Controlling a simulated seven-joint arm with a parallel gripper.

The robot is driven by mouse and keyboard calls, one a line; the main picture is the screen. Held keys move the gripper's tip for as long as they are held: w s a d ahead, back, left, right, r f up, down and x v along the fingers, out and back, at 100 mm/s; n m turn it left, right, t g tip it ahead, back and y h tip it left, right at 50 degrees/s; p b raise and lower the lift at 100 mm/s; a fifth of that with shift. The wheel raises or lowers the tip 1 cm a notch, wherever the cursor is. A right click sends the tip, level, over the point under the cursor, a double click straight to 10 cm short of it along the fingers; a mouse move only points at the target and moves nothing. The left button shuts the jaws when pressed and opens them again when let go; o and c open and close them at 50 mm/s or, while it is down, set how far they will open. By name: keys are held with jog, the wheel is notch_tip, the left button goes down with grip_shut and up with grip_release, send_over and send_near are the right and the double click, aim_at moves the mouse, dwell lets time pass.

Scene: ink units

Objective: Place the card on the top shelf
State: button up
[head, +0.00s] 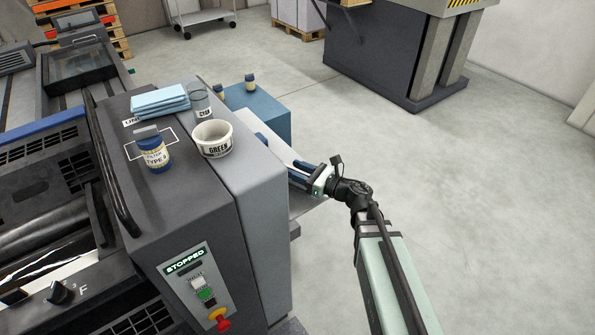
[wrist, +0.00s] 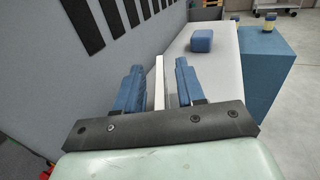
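My gripper (head: 303,172) is at the right side of the grey press unit, low beside its wall. In the wrist view its two blue fingers (wrist: 159,78) stand apart. A narrow white upright strip (wrist: 159,82) shows between them, with a gap visible on its right; it may be the card seen edge-on, but I cannot be sure. No other card is recognisable, and I cannot tell which surface is the top shelf. A pale side shelf (wrist: 215,75) lies beyond the fingers, with a small blue block (wrist: 202,40) on it.
The unit's top (head: 185,185) holds a blue cloth stack (head: 160,99), a clear glass (head: 200,103), a white GREEN tub (head: 212,138) and a blue TYPE jar (head: 154,150). A blue box (head: 258,112) stands behind the shelf. Open floor (head: 450,180) lies to the right.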

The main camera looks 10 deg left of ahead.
jog(key=shift+v, duration=3.75)
